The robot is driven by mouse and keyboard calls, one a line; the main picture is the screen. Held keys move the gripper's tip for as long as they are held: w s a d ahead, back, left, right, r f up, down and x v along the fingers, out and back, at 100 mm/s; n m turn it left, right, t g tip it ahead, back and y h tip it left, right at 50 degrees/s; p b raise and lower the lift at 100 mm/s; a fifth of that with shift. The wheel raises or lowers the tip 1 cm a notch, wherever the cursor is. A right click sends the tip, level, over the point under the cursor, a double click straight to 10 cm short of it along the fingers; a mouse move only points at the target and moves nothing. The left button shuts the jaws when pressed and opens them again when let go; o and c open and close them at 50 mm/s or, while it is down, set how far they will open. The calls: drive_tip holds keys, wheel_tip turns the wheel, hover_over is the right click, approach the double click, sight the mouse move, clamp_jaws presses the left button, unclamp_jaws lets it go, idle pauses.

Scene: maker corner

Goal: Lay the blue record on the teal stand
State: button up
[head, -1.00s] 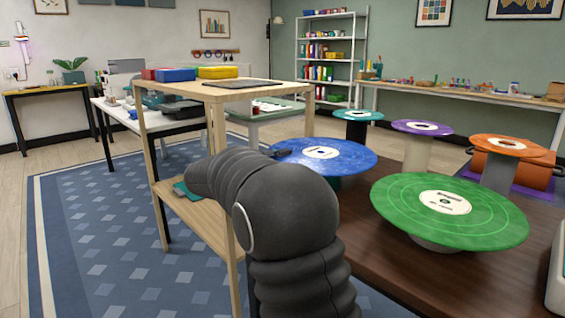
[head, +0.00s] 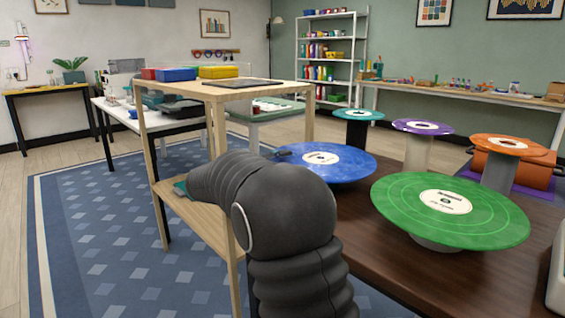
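The blue record (head: 350,162), with a white label, lies nearly level in the head view, behind my arm. My arm covers its near left part. The dark tip of my gripper (head: 283,154) shows at the record's left rim; the rest of the gripper is hidden, so its grip on the rim cannot be made out. The teal stand under the blue record is hidden now by the record and my arm, so contact between them cannot be seen.
A green record (head: 400,205) on a grey stand is close at the right of the brown table (head: 400,265). Purple (head: 400,126), orange (head: 480,142) and teal (head: 342,113) records stand behind. A wooden shelf unit (head: 230,95) is left of the table.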

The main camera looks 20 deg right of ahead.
drive_tip(key=v, duration=1.2)
drive_tip(key=shift+b, duration=0.45)
drive_tip(key=shift+r, duration=0.1)
